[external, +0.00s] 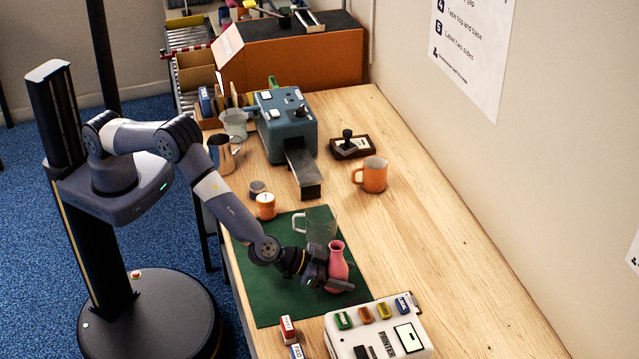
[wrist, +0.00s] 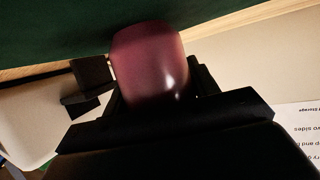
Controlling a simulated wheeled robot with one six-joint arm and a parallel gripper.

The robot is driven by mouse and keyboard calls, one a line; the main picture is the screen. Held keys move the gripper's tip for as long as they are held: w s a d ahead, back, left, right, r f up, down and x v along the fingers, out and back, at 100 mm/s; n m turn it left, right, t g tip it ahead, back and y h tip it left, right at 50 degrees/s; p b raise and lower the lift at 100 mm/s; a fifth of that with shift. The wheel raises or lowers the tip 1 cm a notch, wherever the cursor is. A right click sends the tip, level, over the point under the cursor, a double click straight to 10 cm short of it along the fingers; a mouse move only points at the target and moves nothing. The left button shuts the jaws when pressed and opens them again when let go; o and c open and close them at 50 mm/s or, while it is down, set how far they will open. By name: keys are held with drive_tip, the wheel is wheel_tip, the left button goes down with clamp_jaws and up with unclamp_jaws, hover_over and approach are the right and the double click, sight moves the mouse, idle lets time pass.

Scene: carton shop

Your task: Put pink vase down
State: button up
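The pink vase (external: 338,262) stands upright over the green mat (external: 268,290), near its right edge. I cannot tell whether its base touches the mat. My gripper (external: 335,283) reaches in from the left, low on the vase, with a finger on either side of its body. In the wrist view the vase (wrist: 150,65) fills the space between the dark fingers (wrist: 152,85), and the gripper looks shut on it. The vase's lower part is partly hidden by the fingers in the external view.
A clear glass mug (external: 319,229) stands on the mat just behind the vase. A white printer (external: 378,335) sits close in front. Bare table (external: 420,240) lies to the right.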

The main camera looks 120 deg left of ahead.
drive_tip(key=o, duration=0.4)
drive_tip(key=shift+c, duration=0.2)
drive_tip(key=shift+r, duration=0.2)
drive_tip(key=b+v, duration=0.2)
drive_tip(key=v, duration=1)
drive_tip(key=shift+d+f+b, duration=0.1)
drive_tip(key=shift+b, duration=0.2)
